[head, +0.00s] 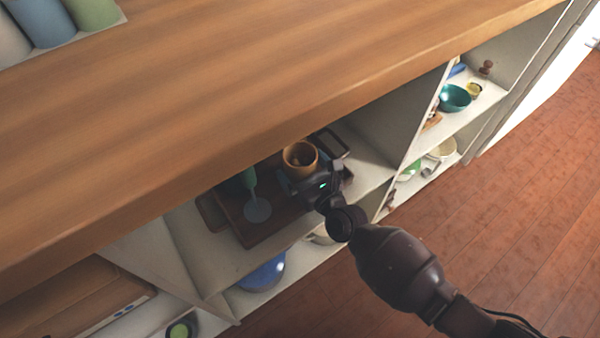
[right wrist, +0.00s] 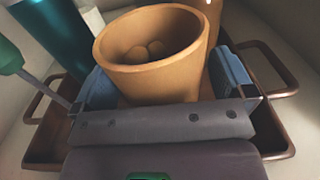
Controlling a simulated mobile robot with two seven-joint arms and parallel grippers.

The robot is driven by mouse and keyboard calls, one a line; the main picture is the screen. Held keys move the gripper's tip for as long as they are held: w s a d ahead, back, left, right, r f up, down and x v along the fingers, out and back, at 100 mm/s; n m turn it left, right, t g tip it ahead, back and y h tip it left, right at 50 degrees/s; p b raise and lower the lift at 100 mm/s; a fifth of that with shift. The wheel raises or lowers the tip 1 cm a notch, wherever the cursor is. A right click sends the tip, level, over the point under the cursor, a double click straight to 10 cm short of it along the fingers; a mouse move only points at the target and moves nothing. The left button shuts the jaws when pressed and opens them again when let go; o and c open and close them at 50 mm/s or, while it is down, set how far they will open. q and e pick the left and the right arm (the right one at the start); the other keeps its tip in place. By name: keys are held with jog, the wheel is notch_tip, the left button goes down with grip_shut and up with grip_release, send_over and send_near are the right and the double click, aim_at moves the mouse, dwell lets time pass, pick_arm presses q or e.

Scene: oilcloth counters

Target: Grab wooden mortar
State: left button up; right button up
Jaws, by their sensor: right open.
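The wooden mortar (head: 300,157) is a tan, round, open cup on the upper shelf under the counter. In the right wrist view the mortar (right wrist: 152,57) fills the middle, with small rounded shapes inside it. My right gripper (head: 305,172) reaches into the shelf at the mortar. Its two blue-padded fingers (right wrist: 165,80) stand apart, one on each side of the mortar, and are open. The lower part of the mortar is hidden behind the gripper body. My left gripper is not in view.
The mortar is at a brown tray (right wrist: 45,147) with handles. The wooden countertop (head: 200,110) overhangs the shelf. A blue bowl (head: 263,273) sits below. A teal bowl (head: 455,98) is on the right shelves.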

jog(key=shift+c, duration=0.3)
jog(key=c, duration=0.9)
jog(key=shift+c, duration=0.2)
jog(key=shift+r, duration=0.1)
